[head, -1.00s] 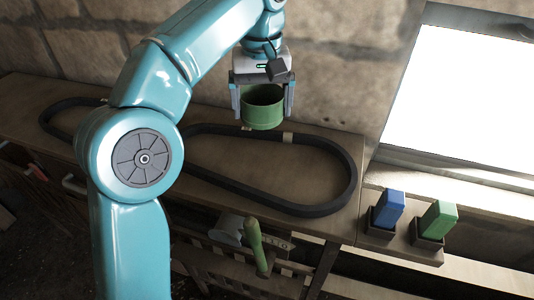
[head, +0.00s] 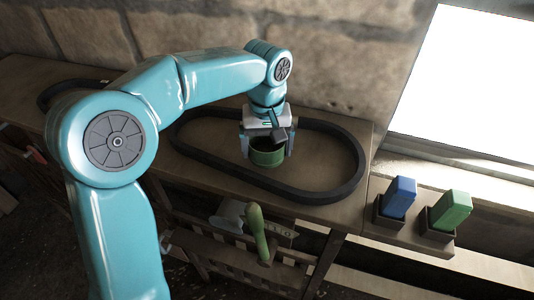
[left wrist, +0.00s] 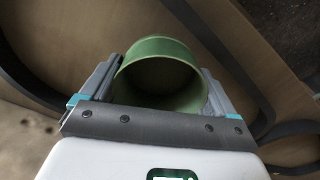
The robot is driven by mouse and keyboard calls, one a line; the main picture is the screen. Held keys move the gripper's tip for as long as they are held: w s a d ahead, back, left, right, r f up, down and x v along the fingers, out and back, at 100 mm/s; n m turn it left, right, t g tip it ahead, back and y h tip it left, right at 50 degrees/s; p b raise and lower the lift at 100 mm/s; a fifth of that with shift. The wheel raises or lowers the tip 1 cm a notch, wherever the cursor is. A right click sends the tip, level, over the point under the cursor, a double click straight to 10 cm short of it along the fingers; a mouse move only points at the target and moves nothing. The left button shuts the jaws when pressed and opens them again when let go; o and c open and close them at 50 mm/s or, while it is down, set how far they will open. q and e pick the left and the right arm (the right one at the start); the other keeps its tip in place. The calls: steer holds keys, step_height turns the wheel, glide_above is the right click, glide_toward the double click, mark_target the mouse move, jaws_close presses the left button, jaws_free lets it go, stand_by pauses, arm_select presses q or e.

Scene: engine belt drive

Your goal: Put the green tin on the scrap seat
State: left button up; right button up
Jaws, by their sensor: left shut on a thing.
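The green tin (head: 267,156) is a round open-topped can, held upright between the fingers of my left gripper (head: 267,147). In the head view it shows inside the outline of the black belt loop on the bench; whether it touches the bench I cannot tell. In the left wrist view the tin (left wrist: 160,75) fills the space between the two fingers of the left gripper (left wrist: 160,85), with its open mouth facing the camera. I cannot pick out a scrap seat for certain. My right gripper is not in view.
The black belt (head: 347,185) lies in a long loop on the wooden bench (head: 200,167). A blue block (head: 398,197) and a green block (head: 451,210) stand in dark holders on a right-hand ledge. A green-handled tool (head: 257,228) hangs at the bench front.

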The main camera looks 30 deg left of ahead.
arm_select(q)
steer(key=f, duration=0.3)
steer(key=shift+w+a+f, duration=0.15)
steer(key=shift+w+a, duration=0.1)
steer(key=shift+a, duration=0.05)
steer(key=shift+s+d, duration=0.2)
steer(key=o, duration=0.8)
steer(key=shift+w+a+f, duration=0.1)
steer(key=shift+w, duration=0.1)
steer(key=shift+s, duration=0.15)
